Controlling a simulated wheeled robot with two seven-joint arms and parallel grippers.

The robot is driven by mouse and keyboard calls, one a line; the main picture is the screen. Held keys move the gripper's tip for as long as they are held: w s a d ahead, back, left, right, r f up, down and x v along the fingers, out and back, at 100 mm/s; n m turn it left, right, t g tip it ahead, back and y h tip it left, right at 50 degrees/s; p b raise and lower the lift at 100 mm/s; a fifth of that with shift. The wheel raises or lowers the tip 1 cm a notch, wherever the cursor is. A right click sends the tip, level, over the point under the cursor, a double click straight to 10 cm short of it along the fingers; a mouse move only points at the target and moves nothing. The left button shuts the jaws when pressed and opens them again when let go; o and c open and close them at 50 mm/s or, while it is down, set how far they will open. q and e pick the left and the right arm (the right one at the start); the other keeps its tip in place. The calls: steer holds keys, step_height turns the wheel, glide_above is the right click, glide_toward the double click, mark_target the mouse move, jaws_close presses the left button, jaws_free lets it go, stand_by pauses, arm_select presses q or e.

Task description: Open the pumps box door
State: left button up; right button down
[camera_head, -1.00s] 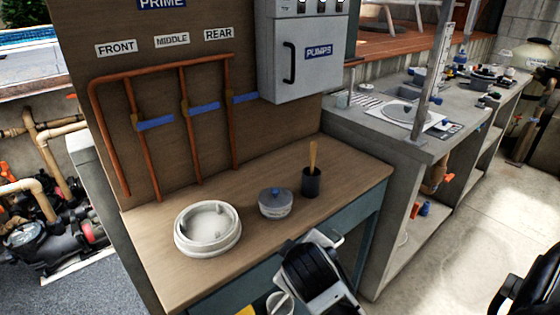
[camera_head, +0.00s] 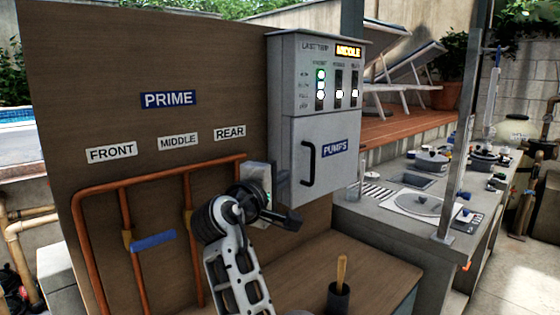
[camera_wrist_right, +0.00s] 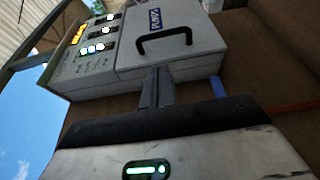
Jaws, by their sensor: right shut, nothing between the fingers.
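The grey pumps box (camera_head: 284,120) hangs on the brown board. Its lower door (camera_head: 335,172), with a blue PUMPS label, looks closed. The black upright door handle (camera_head: 308,163) is near the door's left edge. My right gripper (camera_head: 284,187) is shut and empty, just left of the box's lower part. In the right wrist view the dark fingers (camera_wrist_right: 157,88) point at the box by the door (camera_wrist_right: 190,60). The handle (camera_wrist_right: 165,43) lies beyond the fingertips, apart from them. I cannot tell whether the fingertips touch the box. My left gripper is not in view.
Copper pipes (camera_head: 127,235) with a blue lever (camera_head: 153,241) run up the board left of my right arm. A wooden counter (camera_head: 375,270) with a dark cup (camera_head: 339,298) lies below the box. A metal post (camera_head: 462,150) stands to the right.

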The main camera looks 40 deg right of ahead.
arm_select(q)
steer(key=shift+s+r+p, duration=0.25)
steer(key=shift+p, duration=0.7)
arm_select(e)
steer(key=x, duration=1)
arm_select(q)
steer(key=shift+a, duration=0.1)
arm_select(e)
steer(key=shift+w+r, duration=0.1)
